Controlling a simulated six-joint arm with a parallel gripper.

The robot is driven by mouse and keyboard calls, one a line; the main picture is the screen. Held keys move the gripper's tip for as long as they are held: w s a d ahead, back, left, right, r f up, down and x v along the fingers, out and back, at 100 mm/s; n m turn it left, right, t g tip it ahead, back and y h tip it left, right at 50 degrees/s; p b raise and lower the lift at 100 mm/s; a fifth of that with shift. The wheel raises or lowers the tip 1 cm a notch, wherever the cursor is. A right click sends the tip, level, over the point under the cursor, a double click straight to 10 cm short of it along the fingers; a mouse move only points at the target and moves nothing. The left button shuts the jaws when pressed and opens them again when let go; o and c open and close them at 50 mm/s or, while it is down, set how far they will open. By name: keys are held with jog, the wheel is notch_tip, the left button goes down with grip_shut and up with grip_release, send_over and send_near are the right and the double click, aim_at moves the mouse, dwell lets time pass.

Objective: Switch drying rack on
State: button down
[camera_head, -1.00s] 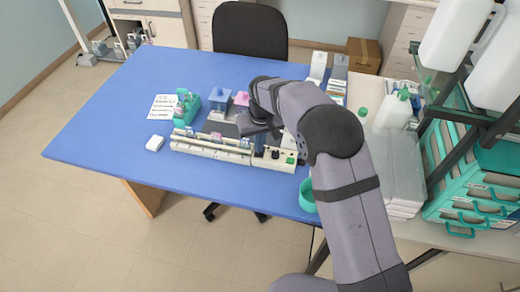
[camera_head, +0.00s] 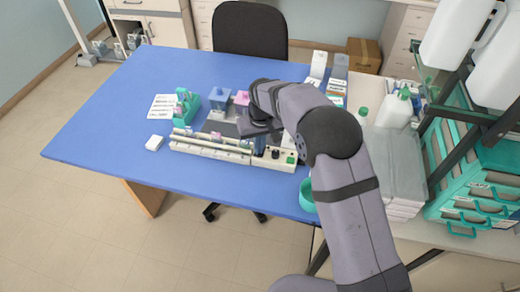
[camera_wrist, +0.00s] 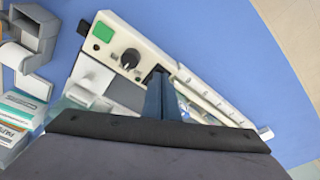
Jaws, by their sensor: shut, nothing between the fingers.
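The drying rack (camera_head: 210,151) is a long cream unit lying along the front part of the blue table. Its right end carries a green button (camera_head: 290,160) and a black knob (camera_head: 275,154). In the wrist view the rack (camera_wrist: 205,92) runs diagonally, with the green square button (camera_wrist: 103,31) and the black round knob (camera_wrist: 130,58) at its upper left end. In the head view my arm hides most of the gripper.
A teal slide holder (camera_head: 187,108), a blue jar (camera_head: 219,98) and a pink jar (camera_head: 241,98) stand behind the rack. A white block (camera_head: 154,142) lies to its left. A teal bowl (camera_head: 307,195) sits near the front right edge. The table's left side is mostly clear.

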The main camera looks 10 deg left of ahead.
jog(key=shift+r, duration=0.1)
notch_tip(320, 180, up, 7)
jog(key=p, duration=0.5)
dwell(0.5)
dwell(0.3)
